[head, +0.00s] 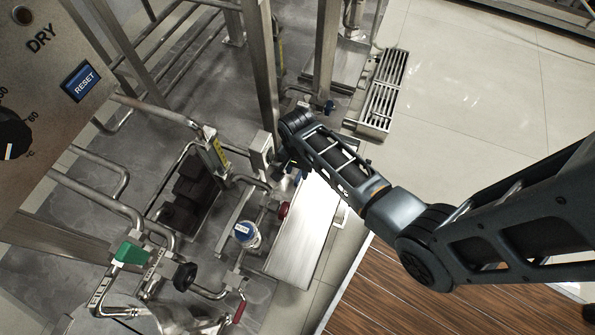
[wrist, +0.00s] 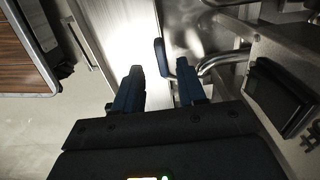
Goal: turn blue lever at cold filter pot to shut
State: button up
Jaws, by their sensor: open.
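A blue lever (wrist: 160,52) shows in the wrist view as a narrow upright blue grip, beside a bent steel pipe. My gripper (wrist: 160,67) is open, its two dark fingers apart; the lever appears between their tips in the picture. I cannot tell whether either finger touches it. In the head view my gripper (head: 291,166) is mostly hidden by the wrist, beside the steel post and pipework. No pot label is readable, so I cannot tell which vessel is the cold filter pot.
A floor grate (head: 384,90) lies behind.

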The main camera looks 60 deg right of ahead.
aim_at(297, 178)
notch_tip(297, 178, down, 6)
jog(key=shift+r+b, duration=0.25)
jog(key=shift+b, duration=0.85)
jog(key=shift+c, duration=0.2)
grip_shut()
